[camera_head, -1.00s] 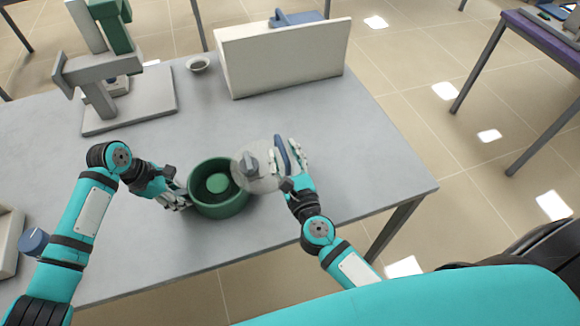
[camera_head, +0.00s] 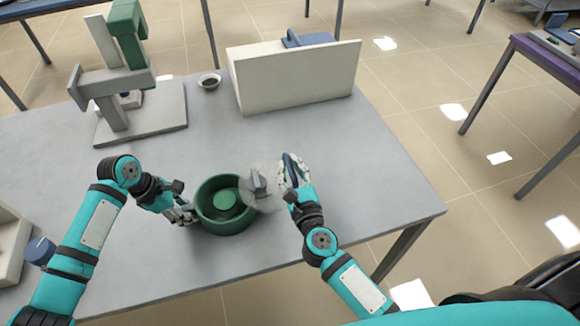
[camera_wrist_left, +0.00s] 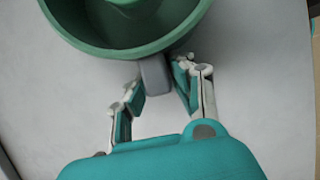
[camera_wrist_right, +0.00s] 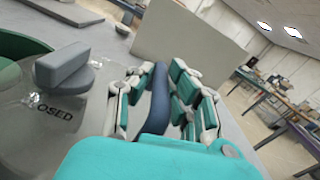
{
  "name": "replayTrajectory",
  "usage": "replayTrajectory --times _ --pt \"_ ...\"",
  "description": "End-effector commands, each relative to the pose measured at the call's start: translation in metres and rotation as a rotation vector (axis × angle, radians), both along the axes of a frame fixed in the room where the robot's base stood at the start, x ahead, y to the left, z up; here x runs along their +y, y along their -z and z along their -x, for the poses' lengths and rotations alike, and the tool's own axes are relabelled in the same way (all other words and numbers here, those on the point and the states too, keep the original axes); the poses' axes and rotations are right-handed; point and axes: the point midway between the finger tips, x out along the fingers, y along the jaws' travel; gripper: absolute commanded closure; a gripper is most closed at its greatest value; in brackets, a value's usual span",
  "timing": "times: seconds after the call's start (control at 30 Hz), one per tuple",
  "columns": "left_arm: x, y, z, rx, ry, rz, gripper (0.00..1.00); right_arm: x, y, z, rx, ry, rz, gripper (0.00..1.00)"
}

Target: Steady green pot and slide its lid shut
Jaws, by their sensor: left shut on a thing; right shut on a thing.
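The green pot (camera_head: 208,212) stands upright on the grey table with a round green centre piece (camera_head: 225,199) inside. My left gripper (camera_head: 187,214) is at its left side. In the left wrist view its fingers (camera_wrist_left: 160,90) are shut on a grey tab (camera_wrist_left: 155,75) on the pot's wall. The clear round lid (camera_head: 263,203), with a grey knob (camera_head: 256,184), covers only the pot's right edge and sticks out to the right. My right gripper (camera_head: 287,180) is shut on the lid's blue handle (camera_wrist_right: 159,98). Lettering ending in "OSED" shows on the lid in the right wrist view.
A white box-like panel (camera_head: 295,80) stands at the back of the table. A grey and green microscope-like stand (camera_head: 140,119) is back left, with a small bowl (camera_head: 209,82) between them. A pale tray (camera_head: 10,245) sits at the left edge.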

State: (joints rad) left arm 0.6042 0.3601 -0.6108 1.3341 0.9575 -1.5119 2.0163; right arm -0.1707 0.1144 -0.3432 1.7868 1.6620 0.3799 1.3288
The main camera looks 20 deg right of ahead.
Motion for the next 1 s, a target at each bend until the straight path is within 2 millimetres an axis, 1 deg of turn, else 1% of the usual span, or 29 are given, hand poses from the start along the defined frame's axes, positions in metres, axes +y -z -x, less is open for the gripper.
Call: replayTrajectory --times 0.23,1.0 --pt "0.000 -0.001 -0.001 -0.001 -0.002 0.000 1.00 0.003 0.000 0.000 0.001 0.000 -0.001 1.00" --pt "-0.001 -0.001 -0.001 -0.002 0.000 0.002 1.00 0.036 0.001 0.000 0.002 -0.006 -0.002 1.00"
